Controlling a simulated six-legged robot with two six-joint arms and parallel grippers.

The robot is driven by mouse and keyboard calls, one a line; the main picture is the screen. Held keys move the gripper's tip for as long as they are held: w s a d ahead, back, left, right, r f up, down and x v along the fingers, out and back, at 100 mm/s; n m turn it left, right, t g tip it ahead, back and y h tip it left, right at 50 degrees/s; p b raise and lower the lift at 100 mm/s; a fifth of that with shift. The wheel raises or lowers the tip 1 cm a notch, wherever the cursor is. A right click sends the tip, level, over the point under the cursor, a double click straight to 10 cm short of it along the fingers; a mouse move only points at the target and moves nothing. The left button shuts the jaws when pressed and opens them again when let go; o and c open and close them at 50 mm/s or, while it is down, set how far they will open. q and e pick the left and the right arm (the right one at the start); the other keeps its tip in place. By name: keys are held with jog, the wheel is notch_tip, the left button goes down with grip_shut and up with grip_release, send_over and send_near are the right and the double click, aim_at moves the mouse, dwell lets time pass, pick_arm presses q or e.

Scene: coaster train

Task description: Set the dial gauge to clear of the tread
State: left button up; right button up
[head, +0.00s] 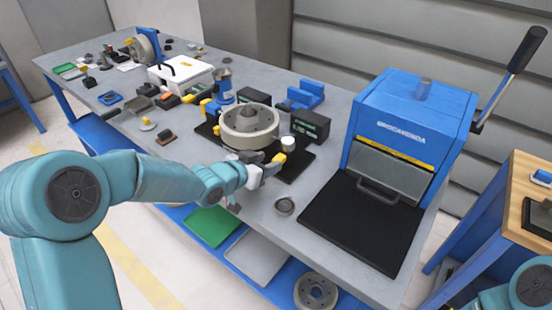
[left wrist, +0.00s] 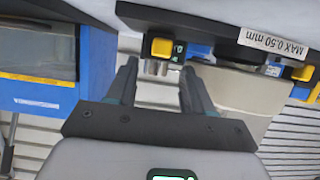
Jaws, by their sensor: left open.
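A grey wheel (head: 249,127) lies flat on a black base plate (head: 298,165) on the bench. At the plate's front edge a yellow block (head: 279,158) shows beside my left gripper (head: 266,168). The dial gauge's face cannot be made out. My right gripper is out of view.
A label reading MAX 0.50 mm (left wrist: 272,41) is on the plate. A blue press (head: 412,115) with a black mat (head: 362,222) fills the right.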

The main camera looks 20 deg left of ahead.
aim_at(278, 158)
pick_arm(q)
jog(key=x, duration=0.4)
jog(key=shift+w+f, duration=0.1)
jog(key=shift+w, duration=0.1)
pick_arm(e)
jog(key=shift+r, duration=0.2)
pick_arm(q)
jog(key=shift+w+f, duration=0.1)
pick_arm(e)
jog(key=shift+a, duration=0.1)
pick_arm(q)
grip_shut()
jog(key=shift+d+f, duration=0.1)
jog(key=shift+d, duration=0.2)
jog(key=shift+d+b, duration=0.35)
jog(key=shift+b, duration=0.2)
jog(key=shift+s+d+b, duration=0.25)
jog(key=shift+d+b, duration=0.05)
jog(key=shift+d, duration=0.25)
jog(key=shift+s+d+b, duration=0.3)
jog(key=shift+d, duration=0.25)
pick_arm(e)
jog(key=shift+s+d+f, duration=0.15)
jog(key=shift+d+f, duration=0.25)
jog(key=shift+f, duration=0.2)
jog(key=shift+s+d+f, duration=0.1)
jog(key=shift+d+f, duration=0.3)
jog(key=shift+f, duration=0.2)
